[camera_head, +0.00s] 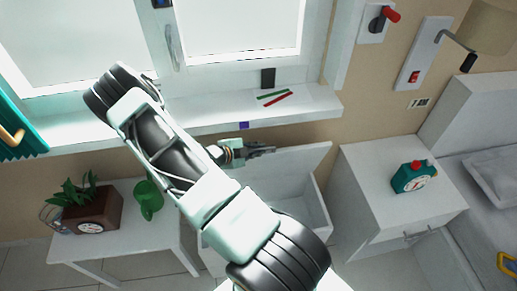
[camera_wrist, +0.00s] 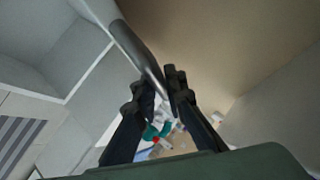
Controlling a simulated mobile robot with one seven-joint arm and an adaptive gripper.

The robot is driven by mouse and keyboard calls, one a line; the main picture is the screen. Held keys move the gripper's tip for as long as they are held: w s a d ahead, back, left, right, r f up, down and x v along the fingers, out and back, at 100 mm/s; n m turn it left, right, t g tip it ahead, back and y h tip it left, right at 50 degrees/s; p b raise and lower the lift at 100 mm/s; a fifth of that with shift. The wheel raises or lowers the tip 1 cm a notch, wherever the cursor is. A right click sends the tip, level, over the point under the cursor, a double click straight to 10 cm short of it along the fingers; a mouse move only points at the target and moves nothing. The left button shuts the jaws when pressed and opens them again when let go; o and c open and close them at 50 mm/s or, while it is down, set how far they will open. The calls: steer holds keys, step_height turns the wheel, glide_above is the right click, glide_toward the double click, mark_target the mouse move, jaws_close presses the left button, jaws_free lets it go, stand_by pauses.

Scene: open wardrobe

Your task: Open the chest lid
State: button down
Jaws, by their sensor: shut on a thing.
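The white chest (camera_head: 318,208) stands below the window sill, partly hidden behind my arm. Its white lid (camera_head: 303,160) is raised and steeply tilted at the back, and part of the open inside shows. My gripper (camera_head: 265,149) is at the lid's upper edge, below the sill. In the wrist view my gripper (camera_wrist: 160,88) has its two dark fingers closed around the end of a grey metal bar handle (camera_wrist: 132,45). The handle's fixing to the lid is not clear in the head view.
The window sill (camera_head: 315,104) with pens lies just above my gripper. A side table (camera_head: 125,222) with a plant box (camera_head: 92,211) and green watering can (camera_head: 148,198) stands left.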

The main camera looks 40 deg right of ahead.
steer(key=shift+r, duration=0.1)
steer(key=c, duration=2)
jaws_free()
steer(key=v, duration=1.2)
